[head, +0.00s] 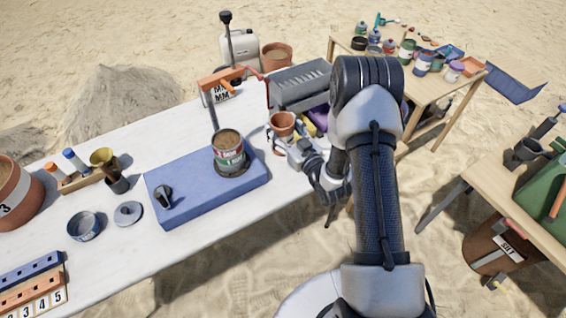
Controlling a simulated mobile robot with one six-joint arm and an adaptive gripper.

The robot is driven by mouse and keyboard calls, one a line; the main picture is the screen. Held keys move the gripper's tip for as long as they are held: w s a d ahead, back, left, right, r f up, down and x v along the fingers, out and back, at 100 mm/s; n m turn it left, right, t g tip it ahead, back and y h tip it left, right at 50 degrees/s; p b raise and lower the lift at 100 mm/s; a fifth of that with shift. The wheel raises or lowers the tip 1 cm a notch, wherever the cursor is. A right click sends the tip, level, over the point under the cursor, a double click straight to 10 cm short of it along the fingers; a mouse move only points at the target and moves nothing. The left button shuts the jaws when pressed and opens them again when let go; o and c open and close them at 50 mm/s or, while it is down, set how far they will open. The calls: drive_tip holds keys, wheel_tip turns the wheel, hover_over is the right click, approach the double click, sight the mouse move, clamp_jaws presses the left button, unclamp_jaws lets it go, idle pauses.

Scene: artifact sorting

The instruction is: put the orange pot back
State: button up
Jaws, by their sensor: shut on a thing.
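A small orange pot (283,121) with a dark opening shows near the right end of the white table. My gripper (279,142) is at the pot's near side, shut on it. The pot looks upright. The fingertips are small and partly hidden, and I cannot tell whether the pot's base touches the table.
A blue block (190,205) with a labelled can (229,151) on it lies left of my gripper. A grey ribbed tray (299,84) sits just behind the pot. A yellow and purple item lies beside my arm. The white table (120,265) has clear room along its front edge.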

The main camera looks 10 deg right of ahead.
wheel_tip(320, 180, down, 15)
drive_tip(key=b, duration=0.4)
drive_tip(key=shift+d, duration=0.15)
drive_tip(key=shift+f, duration=0.2)
drive_tip(key=o, duration=1.3)
drive_tip(key=shift+c, duration=0.2)
drive_tip(key=p+v, duration=0.2)
drive_tip(key=v, duration=1)
drive_tip(key=shift+r, duration=0.25)
